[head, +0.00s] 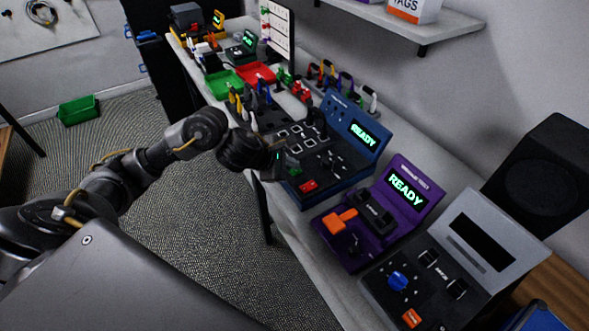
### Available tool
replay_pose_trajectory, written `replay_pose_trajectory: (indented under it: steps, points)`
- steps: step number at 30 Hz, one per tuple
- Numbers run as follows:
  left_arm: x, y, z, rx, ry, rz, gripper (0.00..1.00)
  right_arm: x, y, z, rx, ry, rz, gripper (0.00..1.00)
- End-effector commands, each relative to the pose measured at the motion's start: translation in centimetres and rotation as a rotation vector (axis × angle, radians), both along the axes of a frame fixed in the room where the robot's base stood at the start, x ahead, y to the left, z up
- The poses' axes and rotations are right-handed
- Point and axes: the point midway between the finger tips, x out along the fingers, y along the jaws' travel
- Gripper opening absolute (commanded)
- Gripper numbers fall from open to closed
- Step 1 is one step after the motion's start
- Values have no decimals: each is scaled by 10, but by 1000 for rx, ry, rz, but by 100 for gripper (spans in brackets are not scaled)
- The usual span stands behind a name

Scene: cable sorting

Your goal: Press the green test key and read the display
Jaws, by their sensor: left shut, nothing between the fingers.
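The blue tester (345,118) stands on the bench with its lit display (365,134) reading READY in green letters. A small green key (294,171) shows at the front left of its dark panel, beside a red key (308,186). My left gripper (281,158) is shut and empty, with its tip close to the green key and partly over that corner of the panel. I cannot tell whether the tip touches the key. My right gripper is out of view.
A purple tester (413,180) also reading READY and a grey tester (478,243) with a dark screen stand nearer on the bench. Green (223,83) and red (257,73) trays and several cables lie farther back. A black speaker (540,175) is at the right.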

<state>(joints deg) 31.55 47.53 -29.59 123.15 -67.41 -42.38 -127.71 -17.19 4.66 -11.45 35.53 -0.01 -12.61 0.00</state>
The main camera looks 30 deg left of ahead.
Motion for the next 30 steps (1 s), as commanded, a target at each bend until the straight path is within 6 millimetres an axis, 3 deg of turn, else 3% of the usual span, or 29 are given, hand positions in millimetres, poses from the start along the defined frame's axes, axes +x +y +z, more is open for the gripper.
replay_pose_trajectory:
  steps: [20, 30]
  points:
    - [0, 0, -4, 1, 1, -1, 0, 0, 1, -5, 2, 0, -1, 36]
    - [0, 1, 10, 1, -1, -1, 0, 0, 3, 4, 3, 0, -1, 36]
